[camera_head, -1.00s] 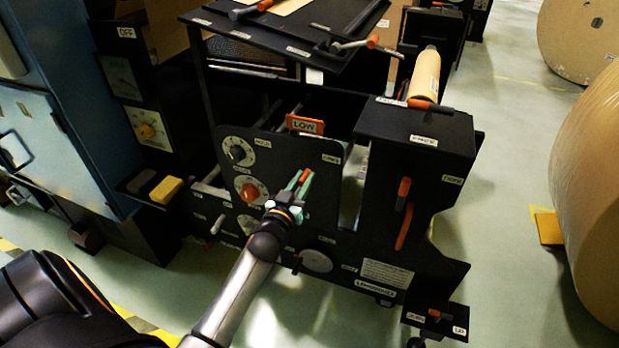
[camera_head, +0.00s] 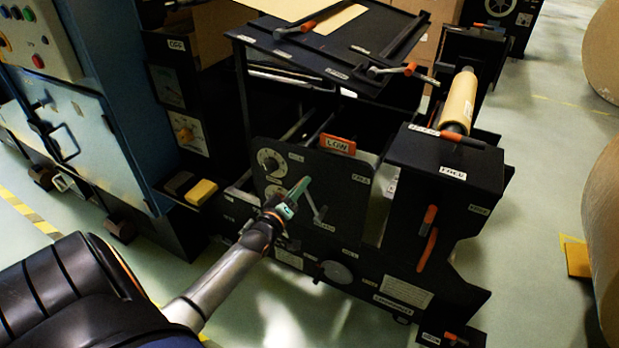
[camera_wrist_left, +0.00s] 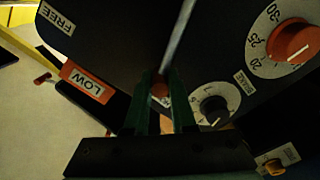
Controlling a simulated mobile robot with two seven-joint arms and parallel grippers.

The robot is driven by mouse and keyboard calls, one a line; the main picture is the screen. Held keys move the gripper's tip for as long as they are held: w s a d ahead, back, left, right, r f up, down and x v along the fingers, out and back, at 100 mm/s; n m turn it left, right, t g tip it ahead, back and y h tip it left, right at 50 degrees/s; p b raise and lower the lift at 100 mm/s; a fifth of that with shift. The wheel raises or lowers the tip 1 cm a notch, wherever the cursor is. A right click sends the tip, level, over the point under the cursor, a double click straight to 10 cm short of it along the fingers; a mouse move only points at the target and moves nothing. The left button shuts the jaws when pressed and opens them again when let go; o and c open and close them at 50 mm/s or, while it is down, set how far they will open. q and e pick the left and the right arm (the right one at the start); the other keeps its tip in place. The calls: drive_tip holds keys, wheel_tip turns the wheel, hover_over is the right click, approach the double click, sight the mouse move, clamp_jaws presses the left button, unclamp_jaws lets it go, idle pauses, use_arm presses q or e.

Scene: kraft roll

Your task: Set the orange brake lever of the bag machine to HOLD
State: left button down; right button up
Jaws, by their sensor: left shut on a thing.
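My left gripper (camera_head: 300,188) has green fingers and is in front of the dark panel of the bag machine (camera_head: 345,205). In the left wrist view the gripper (camera_wrist_left: 161,85) is shut on the orange end of the brake lever (camera_wrist_left: 176,42), whose grey rod runs up out of the picture. In the head view the lever's rod (camera_head: 316,206) slants from the fingers down to the right. A FREE label (camera_wrist_left: 57,18) is apart from the lever, to its left in the wrist view. A partly hidden label lies just behind the fingers. My right gripper is not in view.
An orange LOW plate (camera_head: 337,144) stands above the panel. A white-scaled dial (camera_head: 270,161) is left of the lever; a red knob (camera_wrist_left: 291,41) and a dark knob (camera_wrist_left: 213,109) are close by. A yellow block (camera_head: 201,192) lies on a ledge to the left.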

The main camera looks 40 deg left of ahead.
use_arm(q)
drive_tip(key=shift+s+a+f+n, duration=0.1)
drive_tip(key=shift+a+f+n, duration=0.2)
drive_tip(key=shift+a+n, duration=0.3)
drive_tip(key=shift+s+a+f+n+b, duration=0.1)
drive_tip(key=shift+a+f+n+b, duration=0.1)
drive_tip(key=shift+a+n+b, duration=0.15)
drive_tip(key=c, duration=0.8)
unclamp_jaws()
drive_tip(key=shift+f, duration=0.1)
drive_tip(key=shift+o, duration=0.2)
drive_tip(key=shift+s, duration=0.1)
drive_tip(key=p+v, duration=0.2)
drive_tip(key=v, duration=1)
drive_tip(key=shift+s+p, duration=0.2)
drive_tip(key=shift+p, duration=0.1)
drive_tip(key=shift+f, duration=0.1)
